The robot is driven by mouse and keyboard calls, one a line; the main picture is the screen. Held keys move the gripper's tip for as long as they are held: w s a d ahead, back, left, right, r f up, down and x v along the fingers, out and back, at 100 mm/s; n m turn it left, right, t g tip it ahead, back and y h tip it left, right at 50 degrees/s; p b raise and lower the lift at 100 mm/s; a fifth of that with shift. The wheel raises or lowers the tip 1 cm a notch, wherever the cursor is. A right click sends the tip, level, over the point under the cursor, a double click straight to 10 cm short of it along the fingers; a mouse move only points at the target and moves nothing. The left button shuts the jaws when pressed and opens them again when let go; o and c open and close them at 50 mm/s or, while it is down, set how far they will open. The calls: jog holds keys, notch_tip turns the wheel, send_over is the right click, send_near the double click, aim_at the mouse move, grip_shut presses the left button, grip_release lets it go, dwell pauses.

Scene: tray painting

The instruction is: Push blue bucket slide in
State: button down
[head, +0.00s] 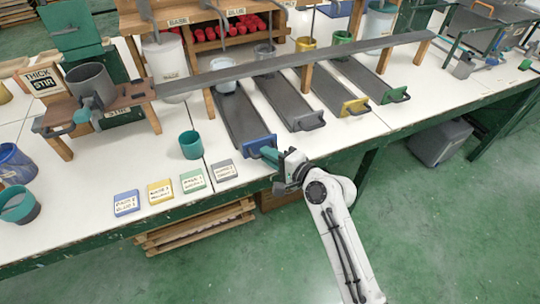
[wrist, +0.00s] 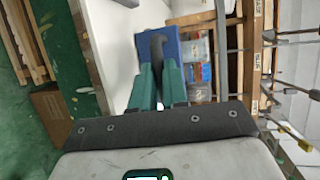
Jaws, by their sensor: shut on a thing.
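The blue bucket slide is a long grey tray (head: 238,115) with a blue front plate (head: 260,145), lying on the white bench and pointing toward me. A pale bucket (head: 226,86) stands at its far end, near the long grey rail. My gripper (head: 270,154) is at the front plate, with its teal fingers shut on the slide's handle. In the wrist view the blue front plate (wrist: 172,44) and the dark handle (wrist: 127,52) show just ahead of my gripper (wrist: 158,72). The fingers hide part of the handle.
Slides with grey (head: 306,122), yellow (head: 355,106) and green (head: 396,95) fronts lie to the right. A teal cup (head: 190,145) and several labelled colour blocks (head: 193,181) sit to the left. A grey rail (head: 300,65) crosses above the slides.

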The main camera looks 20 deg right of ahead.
aim_at(262, 144)
jog(key=w+b, duration=0.1)
jog(key=w, duration=0.3)
jog(key=shift+f, duration=0.1)
jog(key=shift+w, duration=0.1)
jog(key=c, duration=1.1)
grip_release()
jog(key=shift+w, duration=0.1)
jog(key=shift+c, duration=0.2)
jog(key=v, duration=1)
jog(key=shift+s+d, duration=0.2)
jog(key=shift+s, duration=0.15)
